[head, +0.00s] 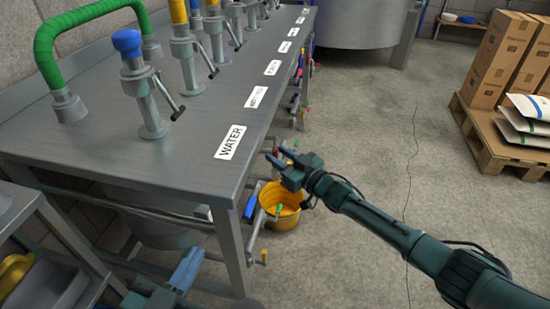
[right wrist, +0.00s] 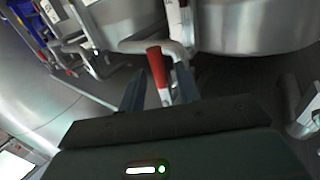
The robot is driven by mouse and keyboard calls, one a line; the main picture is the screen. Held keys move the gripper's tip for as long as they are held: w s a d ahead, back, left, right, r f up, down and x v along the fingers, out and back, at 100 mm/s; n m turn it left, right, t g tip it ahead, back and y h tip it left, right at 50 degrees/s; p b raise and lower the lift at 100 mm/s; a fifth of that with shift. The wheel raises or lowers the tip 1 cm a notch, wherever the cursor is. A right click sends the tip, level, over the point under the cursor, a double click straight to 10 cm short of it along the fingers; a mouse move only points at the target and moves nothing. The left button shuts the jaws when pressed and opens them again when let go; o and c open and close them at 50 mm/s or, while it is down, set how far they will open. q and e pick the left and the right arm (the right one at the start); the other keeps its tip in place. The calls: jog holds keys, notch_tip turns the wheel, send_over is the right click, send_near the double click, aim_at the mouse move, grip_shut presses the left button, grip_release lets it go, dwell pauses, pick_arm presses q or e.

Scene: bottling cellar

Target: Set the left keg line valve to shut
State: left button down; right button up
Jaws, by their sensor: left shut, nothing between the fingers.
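My right gripper (head: 279,166) is beside the front edge of the steel table, at the row of line valves under it. In the right wrist view its two fingers (right wrist: 160,88) are apart, with a red valve lever (right wrist: 157,66) between or just beyond them; I cannot tell if they touch it. The red lever (head: 288,152) shows partly behind this gripper in the head view. A blue valve lever (head: 250,206) hangs nearer, below the WATER label. I cannot tell which valve is the left keg line. My left gripper (head: 188,268) is low at the bottom left, shut and empty.
The steel table (head: 205,110) carries several taps and a green hose (head: 85,18). A yellow bucket (head: 283,205) stands on the floor under the valves. A pallet (head: 490,145) with cartons is at the right. The floor between is clear.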

jog(key=shift+x, duration=1.05)
grip_shut()
